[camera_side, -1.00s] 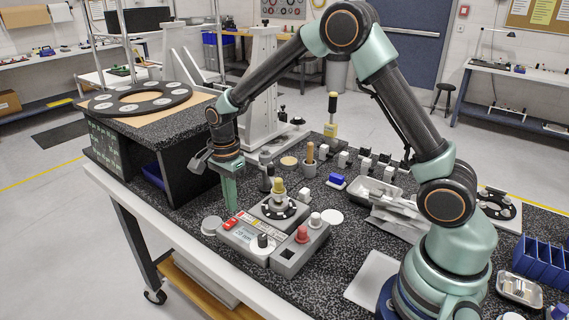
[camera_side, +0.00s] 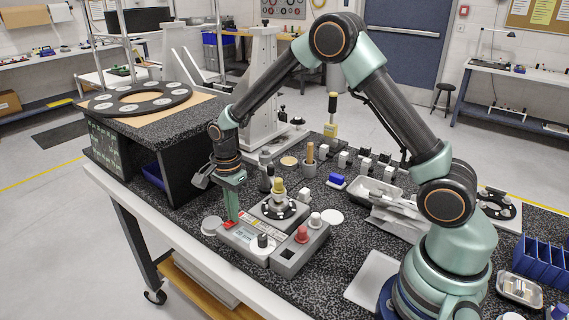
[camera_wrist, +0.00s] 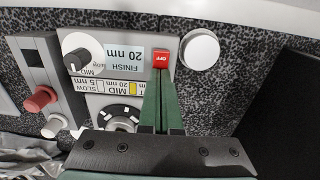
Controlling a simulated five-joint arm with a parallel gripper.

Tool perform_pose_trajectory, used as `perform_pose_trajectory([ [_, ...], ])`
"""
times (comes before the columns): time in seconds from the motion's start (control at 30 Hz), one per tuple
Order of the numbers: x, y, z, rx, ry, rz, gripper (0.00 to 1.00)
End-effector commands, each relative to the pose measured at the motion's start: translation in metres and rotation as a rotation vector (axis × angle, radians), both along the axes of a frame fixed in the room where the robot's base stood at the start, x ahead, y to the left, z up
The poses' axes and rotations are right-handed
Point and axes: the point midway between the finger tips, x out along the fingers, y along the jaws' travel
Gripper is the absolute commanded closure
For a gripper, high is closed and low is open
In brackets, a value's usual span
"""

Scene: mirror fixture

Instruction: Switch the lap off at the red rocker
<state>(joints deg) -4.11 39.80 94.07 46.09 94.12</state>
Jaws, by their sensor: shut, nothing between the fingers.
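The red rocker (camera_wrist: 161,56), marked OFF, sits on the grey control box (camera_side: 238,238) at its left end. In the side view only a little red of the rocker (camera_side: 229,225) shows beside the fingertips. My gripper (camera_side: 232,217) is shut and empty, pointing straight down over the rocker. In the wrist view the closed fingertips (camera_wrist: 160,78) reach the rocker's near edge. I cannot tell whether they touch it or whether it is pressed. The box's label reads FINISH 20 nm, with MID and SLOW marks.
A black knob (camera_wrist: 82,54) is on the same box. A red knob (camera_side: 302,235) is on the box to the right. A stepped post with a yellow top (camera_side: 278,190) stands just behind. A pale round disc (camera_wrist: 199,49) lies beside the rocker.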

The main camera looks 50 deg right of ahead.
Motion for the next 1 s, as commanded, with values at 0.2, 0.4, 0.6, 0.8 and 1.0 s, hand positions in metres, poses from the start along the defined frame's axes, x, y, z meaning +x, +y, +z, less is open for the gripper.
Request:
perform_pose_trajectory([
  [0.2,-0.001,0.007,-0.002,0.000,0.001,0.003,1.00],
  [0.4,-0.002,0.016,0.000,0.000,0.003,0.003,1.00],
  [0.6,-0.001,0.017,0.001,0.000,0.003,0.002,1.00],
  [0.8,-0.001,0.017,0.003,0.000,0.002,0.001,1.00],
  [1.0,0.000,0.020,0.022,0.000,-0.002,0.002,1.00],
])
